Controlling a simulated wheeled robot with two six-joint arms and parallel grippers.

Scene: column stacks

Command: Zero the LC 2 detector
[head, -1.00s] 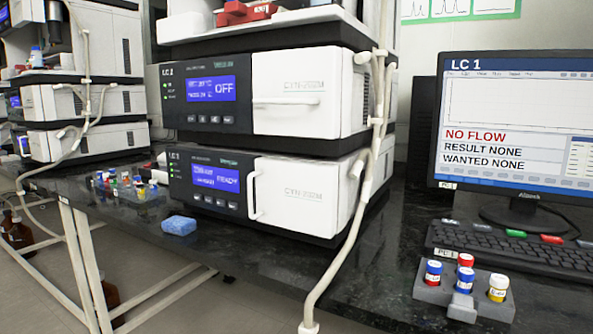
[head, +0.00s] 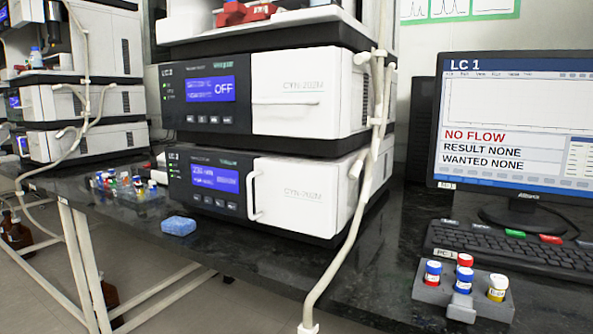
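A stack of white and black modules marked LC 2 stands at the middle of the bench. Its upper module (head: 290,92) has a blue display (head: 210,89) that reads OFF beside smaller blurred text. Its lower module (head: 300,196) has a blue display (head: 215,178) with small text that seems to include "230 NM", and a row of small buttons (head: 214,201) under it. The lower module's white door with a vertical handle looks shut. I cannot tell for sure which module is the detector. Neither of my grippers is in view.
A monitor (head: 515,110) at right reads LC 1, NO FLOW, RESULT NONE. A keyboard (head: 510,250) and a grey vial rack (head: 430,290) stand before it. A blue sponge (head: 179,226) and small vials (head: 125,185) lie left.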

